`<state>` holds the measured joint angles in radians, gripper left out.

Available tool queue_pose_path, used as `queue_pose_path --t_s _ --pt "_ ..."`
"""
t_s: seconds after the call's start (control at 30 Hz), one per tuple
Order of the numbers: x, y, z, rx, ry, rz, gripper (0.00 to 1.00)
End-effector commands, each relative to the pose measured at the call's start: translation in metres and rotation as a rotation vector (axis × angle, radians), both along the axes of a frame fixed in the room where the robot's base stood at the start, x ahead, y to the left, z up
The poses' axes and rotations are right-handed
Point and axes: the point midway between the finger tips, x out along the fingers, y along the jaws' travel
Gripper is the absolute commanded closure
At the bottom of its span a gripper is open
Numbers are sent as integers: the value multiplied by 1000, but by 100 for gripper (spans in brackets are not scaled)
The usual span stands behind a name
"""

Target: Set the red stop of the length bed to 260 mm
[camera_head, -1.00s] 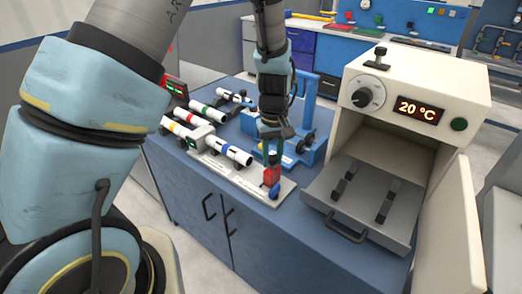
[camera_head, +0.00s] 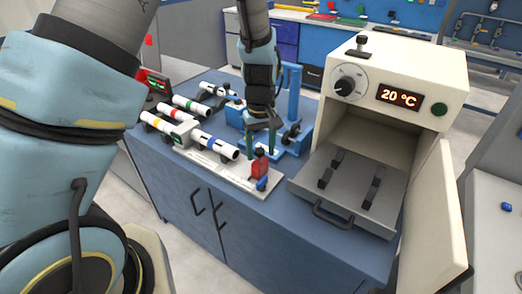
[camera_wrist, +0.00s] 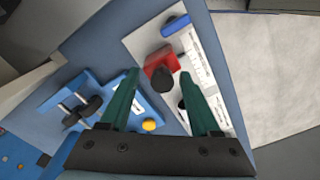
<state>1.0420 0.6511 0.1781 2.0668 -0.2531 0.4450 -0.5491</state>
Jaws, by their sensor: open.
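The red stop (camera_head: 259,165) stands near the front right end of the pale length bed (camera_head: 205,160), with a dark knob on top. A small blue piece (camera_head: 262,184) sits beside it at the bed's end. In the wrist view, the red stop (camera_wrist: 158,60) with its dark round knob (camera_wrist: 162,80) shows between and just beyond the fingertips, and the blue piece (camera_wrist: 176,25) lies farther out. My gripper (camera_head: 262,146) is open over the stop, its green fingers (camera_wrist: 159,74) apart on either side of the knob. The scale's figures are too small to read.
A blue fixture (camera_head: 285,140) stands close behind the bed. A white pipe with a blue band (camera_head: 215,144) lies by the bed's left part, with more banded pipes (camera_head: 170,120) behind. An open oven (camera_head: 395,110) with a pulled-out tray (camera_head: 350,190) stands to the right.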

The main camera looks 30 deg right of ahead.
Motion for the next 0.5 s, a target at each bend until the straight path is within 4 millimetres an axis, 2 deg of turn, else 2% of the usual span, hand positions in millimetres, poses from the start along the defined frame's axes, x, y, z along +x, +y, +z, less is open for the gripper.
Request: queue_pose_path --t_s 0.17,0.4,0.5 --pt "0 -1 25 -6 -4 -2 37" --pt "0 -2 73 -5 -3 -1 37" --pt "0 -1 87 -4 -2 -2 37"
